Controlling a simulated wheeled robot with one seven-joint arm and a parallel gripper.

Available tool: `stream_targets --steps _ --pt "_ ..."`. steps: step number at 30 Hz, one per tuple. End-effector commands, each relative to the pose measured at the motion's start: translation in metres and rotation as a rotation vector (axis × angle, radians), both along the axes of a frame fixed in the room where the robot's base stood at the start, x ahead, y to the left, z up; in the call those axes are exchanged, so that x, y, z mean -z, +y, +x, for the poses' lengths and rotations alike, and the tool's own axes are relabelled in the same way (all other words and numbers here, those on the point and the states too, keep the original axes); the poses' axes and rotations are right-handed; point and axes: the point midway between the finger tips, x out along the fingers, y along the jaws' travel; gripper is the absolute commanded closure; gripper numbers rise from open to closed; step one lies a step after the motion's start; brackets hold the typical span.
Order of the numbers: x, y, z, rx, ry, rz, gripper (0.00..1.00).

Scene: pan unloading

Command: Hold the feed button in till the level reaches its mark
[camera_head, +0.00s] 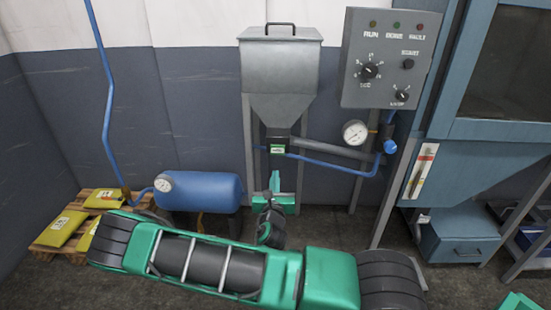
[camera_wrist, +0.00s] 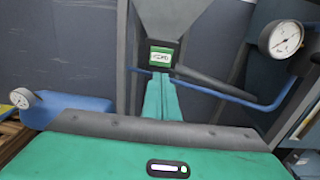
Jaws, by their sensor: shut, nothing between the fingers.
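A grey hopper (camera_head: 279,70) with a handled lid stands against the wall. At its bottom outlet is a dark box with a small green-and-white plate (camera_head: 277,149), also in the wrist view (camera_wrist: 160,57); its lettering is too small to read surely, and I cannot tell if it is the feed button. My gripper (camera_head: 274,178) is shut and empty, its fingertips just below that plate in the head view. In the wrist view, my green fingers (camera_wrist: 160,85) point up at the dark box; contact cannot be told. A pale upright gauge strip (camera_head: 421,170) with red marking is on the blue cabinet.
A grey control panel (camera_head: 390,60) with lamps and knobs hangs right of the hopper. A dial gauge (camera_head: 355,132) and blue pipe (camera_head: 330,166) run beside the outlet. A blue tank (camera_head: 200,191) and pallet (camera_head: 55,235) with yellow bags stand left.

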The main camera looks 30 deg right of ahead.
Motion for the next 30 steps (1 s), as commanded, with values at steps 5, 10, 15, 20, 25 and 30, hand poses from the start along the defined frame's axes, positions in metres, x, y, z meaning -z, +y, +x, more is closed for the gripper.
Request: stream_targets --steps 5,10,15,20,25,30 --pt "0.000 0.000 0.000 0.001 -0.001 0.002 1.00" --pt "0.000 -0.003 0.003 0.003 -0.004 0.004 1.00" --pt "0.000 -0.014 0.018 0.005 -0.005 0.006 1.00" --pt "-0.001 -0.031 0.042 0.006 -0.007 0.006 1.00" --pt "-0.001 -0.049 0.069 0.006 -0.007 0.006 1.00" --pt "-0.001 -0.064 0.092 0.004 -0.006 0.006 1.00"
